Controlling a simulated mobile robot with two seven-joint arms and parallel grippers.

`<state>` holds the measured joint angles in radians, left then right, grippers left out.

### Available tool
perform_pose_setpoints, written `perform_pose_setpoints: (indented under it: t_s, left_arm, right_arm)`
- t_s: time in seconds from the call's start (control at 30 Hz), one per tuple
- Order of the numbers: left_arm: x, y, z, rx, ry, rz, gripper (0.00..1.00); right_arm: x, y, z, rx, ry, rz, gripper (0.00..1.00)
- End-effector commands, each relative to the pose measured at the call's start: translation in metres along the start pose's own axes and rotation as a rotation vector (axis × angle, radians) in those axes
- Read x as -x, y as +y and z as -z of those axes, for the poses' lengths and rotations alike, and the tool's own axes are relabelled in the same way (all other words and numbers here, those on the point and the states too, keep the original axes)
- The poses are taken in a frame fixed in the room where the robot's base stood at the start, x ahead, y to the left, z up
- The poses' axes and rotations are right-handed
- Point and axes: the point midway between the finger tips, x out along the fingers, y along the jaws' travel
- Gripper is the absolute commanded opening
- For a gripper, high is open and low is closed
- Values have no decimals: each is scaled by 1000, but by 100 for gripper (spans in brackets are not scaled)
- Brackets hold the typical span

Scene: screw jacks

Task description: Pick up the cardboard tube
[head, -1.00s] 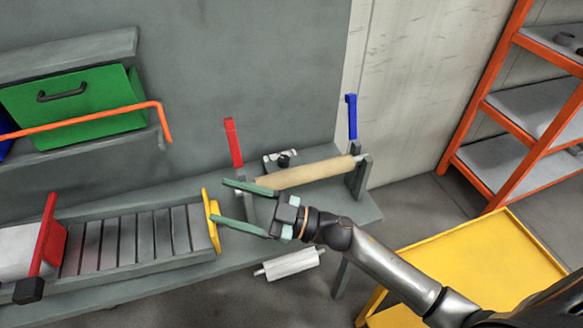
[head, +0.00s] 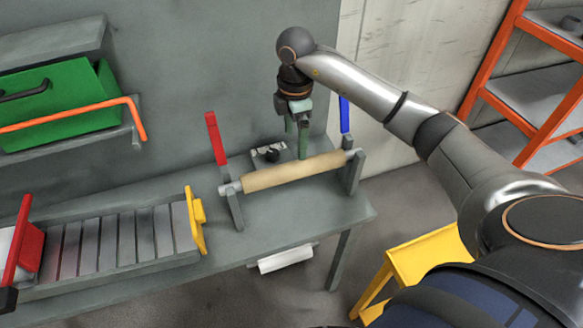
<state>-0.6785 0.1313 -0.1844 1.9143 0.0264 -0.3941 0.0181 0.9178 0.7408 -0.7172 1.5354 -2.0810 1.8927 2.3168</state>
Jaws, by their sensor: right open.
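The cardboard tube (head: 285,174) is tan and lies roughly level on a grey roller between two upright grey supports on the workbench. A red lever (head: 216,138) stands at its left support and a blue lever (head: 345,115) at its right support. My right gripper (head: 302,156) points down from above, with its green fingers at the far side of the tube, near its middle. It is open and holds nothing; whether a finger touches the tube cannot be told. My left gripper is not in view.
A grey plate with a black knob (head: 271,154) sits on the bench behind the tube. A roller conveyor with a yellow end stop (head: 196,220) is at left. A green bin (head: 62,98) sits on a shelf behind an orange bar. A yellow cart (head: 425,255) and orange rack (head: 495,62) stand at right.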

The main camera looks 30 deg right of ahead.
Motion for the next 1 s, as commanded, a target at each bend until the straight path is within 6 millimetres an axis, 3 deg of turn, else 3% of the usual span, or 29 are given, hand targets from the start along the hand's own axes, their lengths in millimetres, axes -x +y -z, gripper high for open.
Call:
perform_pose_setpoints:
  t_s: [0.2, 0.43, 0.7, 1.0]
  left_arm:
    - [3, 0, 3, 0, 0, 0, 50]
    - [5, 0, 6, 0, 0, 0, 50]
    - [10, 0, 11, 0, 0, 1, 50]
    - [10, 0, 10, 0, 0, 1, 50]
  right_arm:
    - [-37, -1, 1, 2, 3, 4, 93]
    - [-55, -2, 2, 4, 4, 4, 93]
    - [-93, -5, 4, 5, 5, 3, 93]
    - [-100, -5, 4, 6, 5, 1, 93]
